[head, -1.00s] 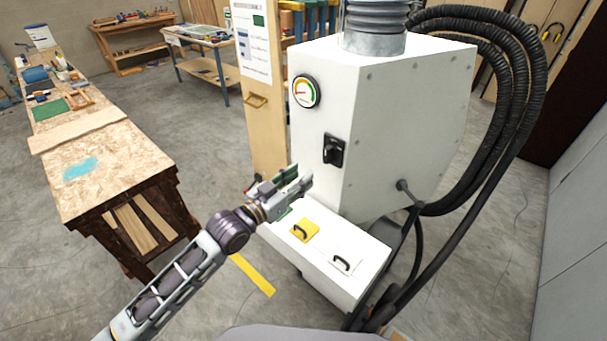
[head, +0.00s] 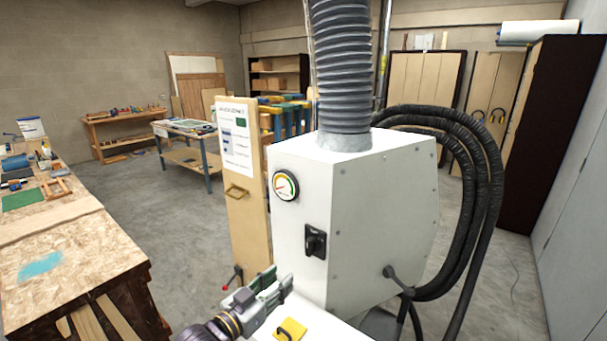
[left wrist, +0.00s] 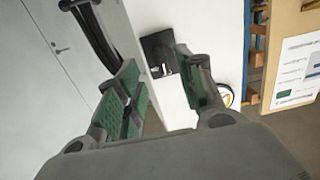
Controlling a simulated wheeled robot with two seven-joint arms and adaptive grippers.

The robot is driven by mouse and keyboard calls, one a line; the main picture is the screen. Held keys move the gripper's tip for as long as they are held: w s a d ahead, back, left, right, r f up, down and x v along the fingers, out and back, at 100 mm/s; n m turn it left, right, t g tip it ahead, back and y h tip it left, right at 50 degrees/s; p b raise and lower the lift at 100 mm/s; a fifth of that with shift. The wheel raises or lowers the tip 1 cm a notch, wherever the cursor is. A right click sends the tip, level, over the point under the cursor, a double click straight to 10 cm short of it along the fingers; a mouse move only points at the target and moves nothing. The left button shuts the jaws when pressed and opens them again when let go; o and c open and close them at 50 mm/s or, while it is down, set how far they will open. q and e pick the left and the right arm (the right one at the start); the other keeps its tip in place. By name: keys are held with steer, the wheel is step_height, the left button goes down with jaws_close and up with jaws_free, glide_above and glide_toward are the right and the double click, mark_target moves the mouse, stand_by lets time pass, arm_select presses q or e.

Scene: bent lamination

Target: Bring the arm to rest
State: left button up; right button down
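My left gripper (head: 277,284) is low in the middle of the head view, in front of the white machine (head: 385,225) and above its low white front box. In the left wrist view my left gripper (left wrist: 157,64) has its two green-padded fingers apart, with nothing between the pads. The machine's black rotary switch (head: 315,242) is to the right of and above the gripper in the head view. The switch (left wrist: 160,52) appears beyond the fingertips in the left wrist view. Most of my left arm is below the head view's edge. My right gripper is not in view.
A yellow plate with a black handle (head: 290,330) is on the front box. A wooden post with a posted sheet (head: 235,140) stands left of the machine. A workbench (head: 75,255) is at the left. Black hoses (head: 480,200) loop at the right. Open floor (head: 165,230) lies between.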

arm_select(q)
steer(key=s+a+f+n+g+y, duration=0.2)
steer(key=s+a+f+g+y, duration=0.4)
steer(key=s+f, duration=0.45)
steer(key=s+a+f+n+g+y, duration=0.35)
steer(key=s+a+f, duration=0.55)
steer(key=s, duration=0.3)
step_height(320, 180, down, 33)
steer(key=s+g, duration=0.2)
steer(key=s, duration=0.1)
steer(key=s+a+f, duration=0.2)
steer(key=s+f, duration=0.7)
steer(key=s, duration=0.2)
steer(key=s+a+f+m+g, duration=0.1)
steer(key=s+a+f, duration=0.1)
steer(key=s+f, duration=0.8)
steer(key=shift+s+f, duration=0.2)
steer(key=shift+s, duration=0.2)
steer(key=shift+g, duration=0.25)
